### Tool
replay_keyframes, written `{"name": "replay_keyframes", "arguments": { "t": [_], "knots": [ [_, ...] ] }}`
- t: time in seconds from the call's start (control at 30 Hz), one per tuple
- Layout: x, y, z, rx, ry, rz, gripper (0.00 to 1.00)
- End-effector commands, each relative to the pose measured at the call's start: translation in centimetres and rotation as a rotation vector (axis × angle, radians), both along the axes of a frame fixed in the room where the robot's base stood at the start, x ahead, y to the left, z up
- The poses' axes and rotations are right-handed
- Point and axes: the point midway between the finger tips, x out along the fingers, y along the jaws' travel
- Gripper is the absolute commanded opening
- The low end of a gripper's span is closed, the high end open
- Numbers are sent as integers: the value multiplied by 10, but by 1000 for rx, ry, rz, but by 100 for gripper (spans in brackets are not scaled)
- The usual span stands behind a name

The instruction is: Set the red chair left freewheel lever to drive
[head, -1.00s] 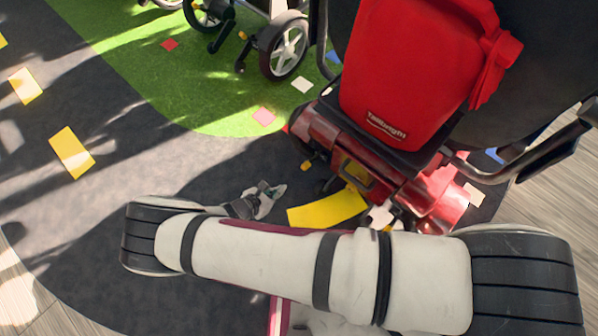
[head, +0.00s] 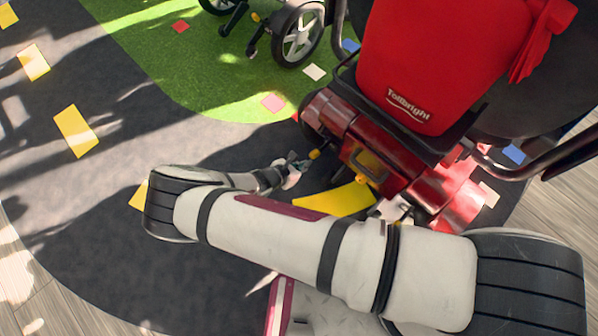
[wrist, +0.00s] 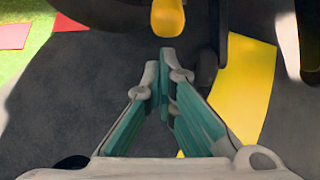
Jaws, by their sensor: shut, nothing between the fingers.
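The red chair (head: 345,127) stands at the upper right with its dark red glossy base toward me. A lever with a yellow end (head: 314,154) sticks out at the left of its base. In the wrist view the yellow lever end (wrist: 167,17) is at the top middle, just beyond my fingertips. My gripper (head: 299,160) is shut and empty, beside that lever end. In the wrist view my gripper (wrist: 166,60) shows its fingertips together, with a small gap before the lever end. A second yellow knob (head: 362,180) sits farther right, low on the base.
A red bag (head: 440,65) hangs on the chair's back. Other wheels (head: 299,36) stand on the green patch behind. A yellow floor strip (head: 345,201) lies under the chair's near side. The dark floor at left is open, with flat coloured patches.

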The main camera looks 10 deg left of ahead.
Motion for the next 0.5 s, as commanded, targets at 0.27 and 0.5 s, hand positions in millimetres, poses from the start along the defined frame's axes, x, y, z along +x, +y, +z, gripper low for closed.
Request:
{"name": "replay_keyframes", "arguments": {
  "t": [0.27, 0.5],
  "knots": [
    [3, -2, 10, 0, 0, 0, 0],
    [3, -2, 10, 1, 0, -1, 0]
  ]
}}
